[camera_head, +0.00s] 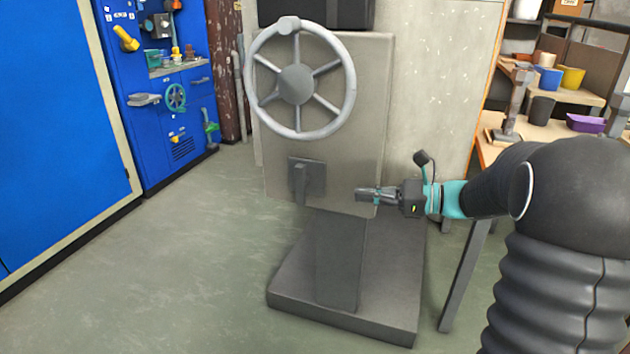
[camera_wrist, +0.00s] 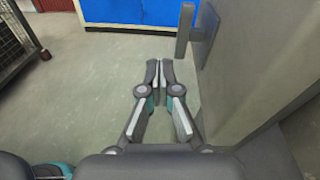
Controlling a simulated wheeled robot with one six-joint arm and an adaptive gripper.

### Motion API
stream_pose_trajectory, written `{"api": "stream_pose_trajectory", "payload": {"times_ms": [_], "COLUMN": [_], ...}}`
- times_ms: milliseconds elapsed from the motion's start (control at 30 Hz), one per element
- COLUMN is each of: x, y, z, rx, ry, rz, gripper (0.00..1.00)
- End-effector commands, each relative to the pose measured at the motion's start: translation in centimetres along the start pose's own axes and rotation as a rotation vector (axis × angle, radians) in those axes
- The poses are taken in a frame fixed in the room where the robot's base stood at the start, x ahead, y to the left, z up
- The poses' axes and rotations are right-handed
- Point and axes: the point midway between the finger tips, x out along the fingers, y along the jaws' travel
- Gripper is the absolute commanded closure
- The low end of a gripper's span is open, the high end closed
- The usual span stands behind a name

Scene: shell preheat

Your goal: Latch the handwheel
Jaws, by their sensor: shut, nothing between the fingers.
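The large grey handwheel (camera_head: 297,84) is mounted on the upper part of a grey panel (camera_head: 350,150) on a stand. It has a hub, several spokes and a small knob at the top of its rim. Below it, a dark latch plate with an upright lever (camera_head: 300,184) is fixed to the panel. My gripper (camera_head: 362,194) is in front of the panel's lower right, to the right of the lever and apart from it. In the wrist view my gripper (camera_wrist: 160,65) is shut and empty, with the lever (camera_wrist: 184,30) up and to its right. The handwheel is outside the wrist view.
The stand's dark base (camera_head: 350,312) rests on the floor below. A wooden workbench (camera_head: 545,130) with bins stands at the right. A blue cabinet (camera_head: 165,100) is at the back left. The floor left of the stand is clear.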

Motion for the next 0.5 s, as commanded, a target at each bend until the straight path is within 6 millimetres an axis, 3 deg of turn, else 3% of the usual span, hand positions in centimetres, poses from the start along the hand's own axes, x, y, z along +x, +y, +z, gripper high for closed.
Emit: {"api": "stream_pose_trajectory", "payload": {"times_ms": [100,200,500], "x": [-0.8,-1.2,-1.3], "y": [-2.2,-3.1,-3.2], "z": [-0.7,-0.8,-0.7], "rx": [0.067,0.091,0.096], "ry": [-0.074,-0.106,-0.113], "rz": [-0.041,-0.056,-0.060], "gripper": [1.00,1.00,1.00]}}
